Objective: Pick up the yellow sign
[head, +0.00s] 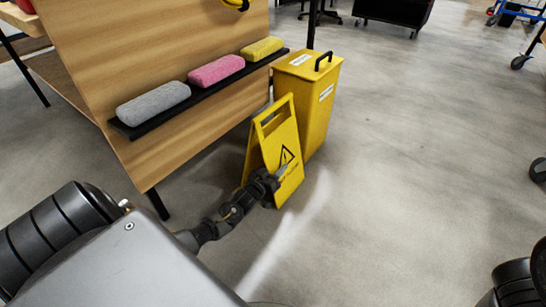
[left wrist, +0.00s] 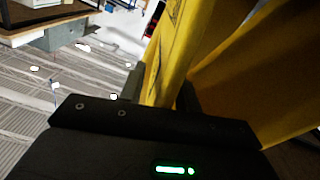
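The yellow sign (head: 274,150) is a folding floor sign with a handle slot at its top and a black warning triangle. It stands on the floor, leaning a little, in the middle of the head view. My left gripper (head: 275,182) is at the lower part of its front panel. In the left wrist view the sign's panel (left wrist: 170,60) passes between my left fingers (left wrist: 162,95), which lie close against both sides, so the gripper looks shut on it. The sign's base is partly hidden by my arm. My right gripper is not in view.
A yellow bin (head: 319,105) with a black handle stands right behind the sign. A wooden desk panel (head: 160,60) with a black shelf (head: 135,131) holding grey, pink and yellow cloths is to the left. The grey floor (head: 420,170) to the right is clear.

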